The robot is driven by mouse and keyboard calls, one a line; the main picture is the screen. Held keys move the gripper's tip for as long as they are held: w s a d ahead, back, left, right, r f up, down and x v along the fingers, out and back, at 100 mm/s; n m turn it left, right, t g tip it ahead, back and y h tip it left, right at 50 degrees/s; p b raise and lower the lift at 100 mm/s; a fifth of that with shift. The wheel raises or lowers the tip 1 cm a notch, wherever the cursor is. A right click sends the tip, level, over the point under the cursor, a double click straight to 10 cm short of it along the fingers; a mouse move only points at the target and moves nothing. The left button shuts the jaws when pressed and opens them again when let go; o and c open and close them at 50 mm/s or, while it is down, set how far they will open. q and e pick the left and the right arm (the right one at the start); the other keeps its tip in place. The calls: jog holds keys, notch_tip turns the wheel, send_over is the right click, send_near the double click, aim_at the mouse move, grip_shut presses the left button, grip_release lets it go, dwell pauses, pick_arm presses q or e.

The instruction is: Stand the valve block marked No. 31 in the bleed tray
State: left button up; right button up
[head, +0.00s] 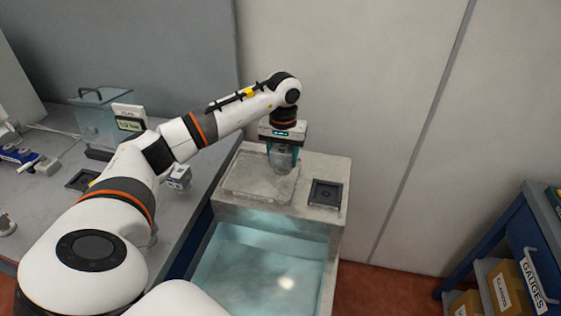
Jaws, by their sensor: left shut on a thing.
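My left gripper (283,152) points down and is shut on a small grey block (284,162). No number can be read on the block at this size. The block is over the right part of a shallow pale tray (240,193) on the stone-coloured ledge behind the basin, which may be the bleed tray. I cannot tell whether the block touches the tray floor. Another small grey block with dark marks (179,178) shows on the bench's right side, partly behind my left arm. My right gripper is not in view.
A black square fixture (326,193) sits on the ledge right of the tray. A basin of pale blue water (260,262) lies in front. The bench (60,150) at left holds a clear box (103,110) and a small display (129,119). A blue shelf (520,240) stands at right.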

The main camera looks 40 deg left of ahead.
aim_at(283, 167)
pick_arm(q)
notch_tip(283, 167, down, 3)
jog(key=shift+f+p, duration=0.2)
jog(key=shift+p, duration=0.35)
jog(key=shift+f, duration=0.25)
jog(key=shift+f, duration=0.1)
jog(key=o, duration=1.1)
jog(key=shift+f, duration=0.15)
jog(key=shift+c, duration=0.2)
jog(key=o, duration=0.5)
jog(key=shift+c, duration=0.2)
